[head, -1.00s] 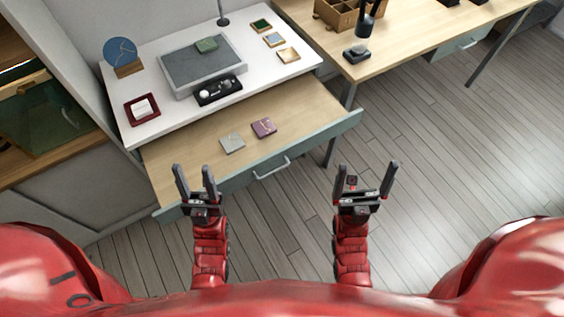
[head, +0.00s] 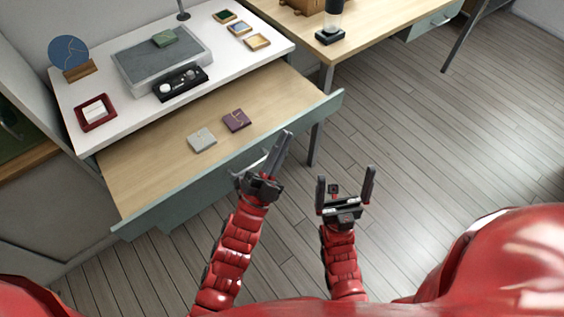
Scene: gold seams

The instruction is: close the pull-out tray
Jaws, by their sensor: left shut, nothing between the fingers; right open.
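The pull-out tray (head: 160,168) is a wide wooden drawer with a grey-green front, and it stands pulled out below the white worktop (head: 130,118). A grey tile (head: 202,140) and a purple tile (head: 237,121) with gold seams lie in it. My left gripper (head: 285,137) is shut and empty. My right gripper (head: 345,180) is open and empty, over the floor to the right of the tray's front.
On the worktop are a grey mat (head: 135,62), a black holder (head: 180,82), a red dish (head: 95,112), a blue disc on a stand (head: 70,57) and several small tiles. A wooden desk (head: 375,25) stands at the right. The floor (head: 440,140) at right is clear.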

